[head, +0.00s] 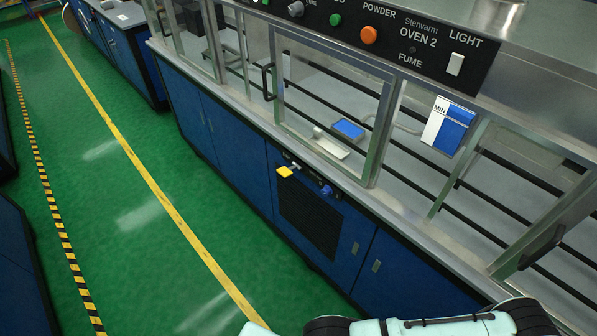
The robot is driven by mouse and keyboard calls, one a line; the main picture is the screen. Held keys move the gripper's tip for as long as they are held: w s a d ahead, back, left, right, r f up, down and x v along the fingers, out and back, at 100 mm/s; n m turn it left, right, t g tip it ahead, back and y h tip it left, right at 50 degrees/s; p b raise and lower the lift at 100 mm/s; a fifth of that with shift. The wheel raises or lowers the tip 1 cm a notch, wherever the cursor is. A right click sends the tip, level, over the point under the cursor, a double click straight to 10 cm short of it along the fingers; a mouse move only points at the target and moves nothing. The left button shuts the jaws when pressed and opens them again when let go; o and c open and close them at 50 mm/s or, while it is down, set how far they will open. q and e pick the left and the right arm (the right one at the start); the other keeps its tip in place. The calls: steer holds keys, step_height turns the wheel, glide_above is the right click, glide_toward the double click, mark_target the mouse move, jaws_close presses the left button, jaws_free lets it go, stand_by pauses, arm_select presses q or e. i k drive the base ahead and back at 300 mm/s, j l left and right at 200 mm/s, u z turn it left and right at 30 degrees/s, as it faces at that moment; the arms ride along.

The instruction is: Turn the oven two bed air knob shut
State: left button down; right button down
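The oven's black control panel (400,45) reads "OVEN 2" and runs along the top. It carries a grey knob (296,9) at its left, cut close to the frame's top edge, a green button (336,20) and an orange button (369,35). On the blue cabinet front below, a yellow handle (285,171) and a blue knob (327,190) stick out. No readable label marks which one is the bed air knob. Parts of my pale arm show at the bottom edge. Neither gripper is in view.
A framed glass enclosure (325,110) stands on the grey worktop, with a blue block (348,129) and a pale piece (330,146) behind it. A white light switch (455,64) is at the panel's right. Green floor (120,180) with yellow lines lies open at the left.

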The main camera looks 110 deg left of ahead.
mark_target(326, 190)
steer(key=k+l+u, duration=0.1)
steer(key=u, duration=3.65)
